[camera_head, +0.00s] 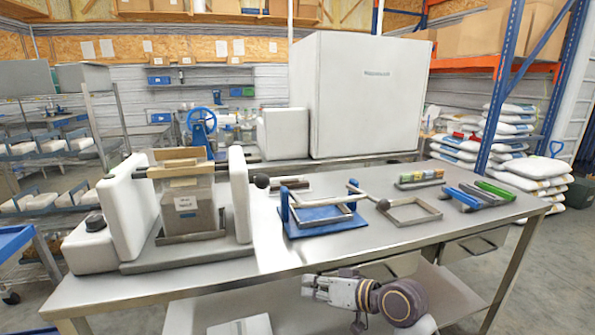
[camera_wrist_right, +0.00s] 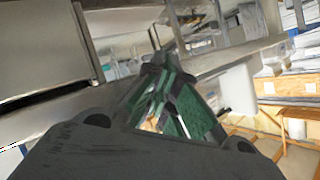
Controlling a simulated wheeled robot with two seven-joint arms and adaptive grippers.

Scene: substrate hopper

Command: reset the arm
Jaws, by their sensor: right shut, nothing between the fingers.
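My right arm (camera_head: 368,294) shows low in the head view, in front of the steel table (camera_head: 272,246) and below the level of its top. In the right wrist view my right gripper (camera_wrist_right: 163,66) is shut, with its dark and green fingers together and nothing between them. It is apart from the things on the tabletop. My left arm and left gripper are not in the head view.
The tabletop holds a white-sided press with a grey box (camera_head: 187,207), a blue stand (camera_head: 320,220), a metal frame (camera_head: 410,212) and blue and green tools (camera_head: 470,197). A lower shelf (camera_head: 440,290) lies behind my arm. White sacks (camera_head: 535,167) are stacked at right.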

